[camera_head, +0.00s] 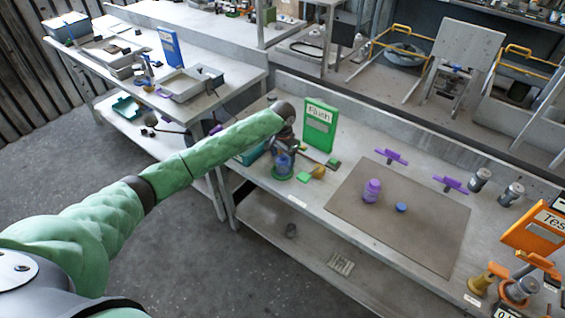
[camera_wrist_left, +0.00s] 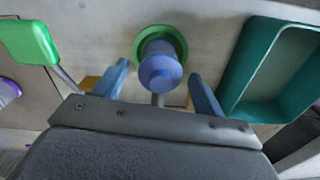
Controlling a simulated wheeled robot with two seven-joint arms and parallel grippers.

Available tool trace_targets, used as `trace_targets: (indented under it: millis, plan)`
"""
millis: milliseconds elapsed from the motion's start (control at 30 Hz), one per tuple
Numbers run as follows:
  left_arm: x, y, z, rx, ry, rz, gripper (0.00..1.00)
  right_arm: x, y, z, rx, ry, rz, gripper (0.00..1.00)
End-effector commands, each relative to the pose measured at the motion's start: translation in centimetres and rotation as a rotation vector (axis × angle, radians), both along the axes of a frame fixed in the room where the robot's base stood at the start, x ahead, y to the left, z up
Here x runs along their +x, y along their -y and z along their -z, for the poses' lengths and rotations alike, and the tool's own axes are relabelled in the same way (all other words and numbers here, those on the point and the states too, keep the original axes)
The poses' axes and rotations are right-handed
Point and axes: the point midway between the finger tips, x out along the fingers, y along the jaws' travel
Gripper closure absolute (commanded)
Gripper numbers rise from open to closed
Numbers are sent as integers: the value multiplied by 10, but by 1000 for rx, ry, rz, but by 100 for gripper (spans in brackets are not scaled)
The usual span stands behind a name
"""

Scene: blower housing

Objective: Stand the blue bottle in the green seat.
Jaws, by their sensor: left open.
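The blue bottle (camera_head: 283,165) stands in the green seat (camera_head: 281,176) on the bench, under my left gripper (camera_head: 284,148). In the left wrist view the bottle (camera_wrist_left: 160,72) appears upright, inside the round green rim of the seat (camera_wrist_left: 177,42). The two blue fingers of my left gripper (camera_wrist_left: 160,80) are spread apart, one on each side of the bottle, with gaps to it. The gripper is open. I cannot tell how far down the bottle the fingertips reach. My right gripper is not in view.
A teal tray (camera_wrist_left: 240,65) lies close right of the seat in the wrist view. A green sign (camera_head: 320,125) stands behind the seat. A brown mat (camera_head: 425,232) carries a purple bottle (camera_head: 372,191) and a blue cap (camera_head: 401,208). An orange sign (camera_head: 535,228) stands far right.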

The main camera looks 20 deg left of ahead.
Motion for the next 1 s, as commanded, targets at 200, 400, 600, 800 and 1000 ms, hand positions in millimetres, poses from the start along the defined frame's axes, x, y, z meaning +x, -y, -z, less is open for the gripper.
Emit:
trace_targets:
  millis: [200,400,600,800,1000]
  plan:
    - [1,0,-41,-1,3,0,30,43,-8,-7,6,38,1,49]
    - [0,0,-74,-1,2,0,30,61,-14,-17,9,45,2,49]
    - [0,0,-92,0,1,-1,30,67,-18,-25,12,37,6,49]
    - [0,0,-96,0,1,-1,30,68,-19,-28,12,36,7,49]
    - [0,0,-96,0,1,-1,30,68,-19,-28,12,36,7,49]
